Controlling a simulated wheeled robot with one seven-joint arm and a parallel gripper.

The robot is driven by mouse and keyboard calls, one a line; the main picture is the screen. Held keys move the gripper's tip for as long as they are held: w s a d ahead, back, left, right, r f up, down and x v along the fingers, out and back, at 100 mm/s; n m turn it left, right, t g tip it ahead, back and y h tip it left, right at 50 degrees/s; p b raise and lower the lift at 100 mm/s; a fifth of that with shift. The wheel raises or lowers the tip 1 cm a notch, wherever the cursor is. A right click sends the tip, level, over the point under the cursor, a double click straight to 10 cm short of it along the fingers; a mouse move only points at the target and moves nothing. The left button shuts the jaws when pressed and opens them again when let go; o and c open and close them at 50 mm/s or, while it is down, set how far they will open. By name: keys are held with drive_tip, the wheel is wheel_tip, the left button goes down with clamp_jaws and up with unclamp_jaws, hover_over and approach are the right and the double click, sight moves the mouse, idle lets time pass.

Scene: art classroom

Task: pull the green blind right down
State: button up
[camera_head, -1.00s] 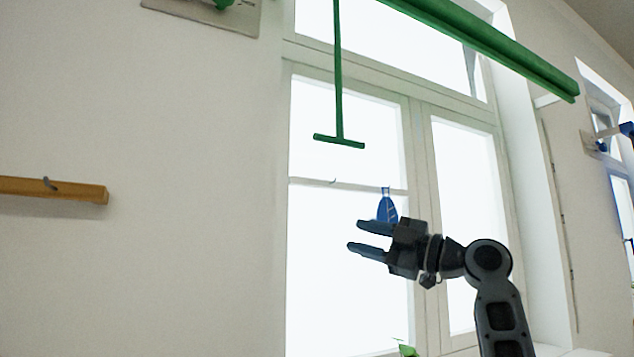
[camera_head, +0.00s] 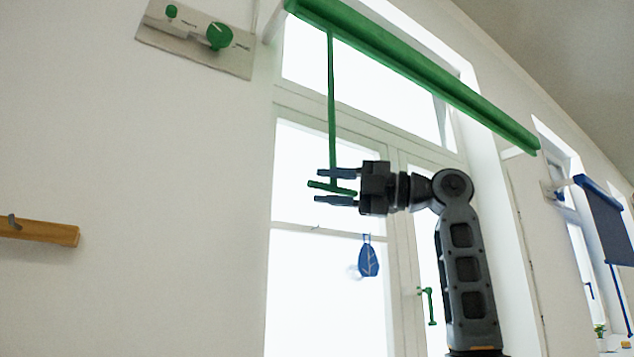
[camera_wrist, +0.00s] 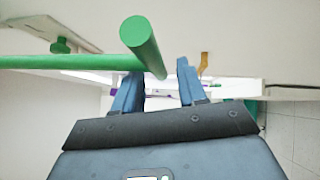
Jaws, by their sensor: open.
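The green blind (camera_head: 420,75) is rolled up in a long bar across the top of the window. A green pull rod (camera_head: 331,110) hangs from its left part and ends in a green crossbar handle (camera_head: 318,186). My gripper (camera_head: 327,186) is open at the height of the handle, one finger above it and one below in the head view. In the wrist view the round end of the green handle (camera_wrist: 140,32) points at the camera between my fingers (camera_wrist: 157,85), and the rod (camera_wrist: 70,62) runs off to the left. I cannot tell whether the fingers touch it.
A wall panel with a green knob (camera_head: 219,36) is at the upper left. A wooden rail (camera_head: 45,232) is on the left wall. A blue leaf ornament (camera_head: 368,260) hangs before the window below my gripper.

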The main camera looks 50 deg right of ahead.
drive_tip(key=shift+x, duration=1.15)
clamp_jaws()
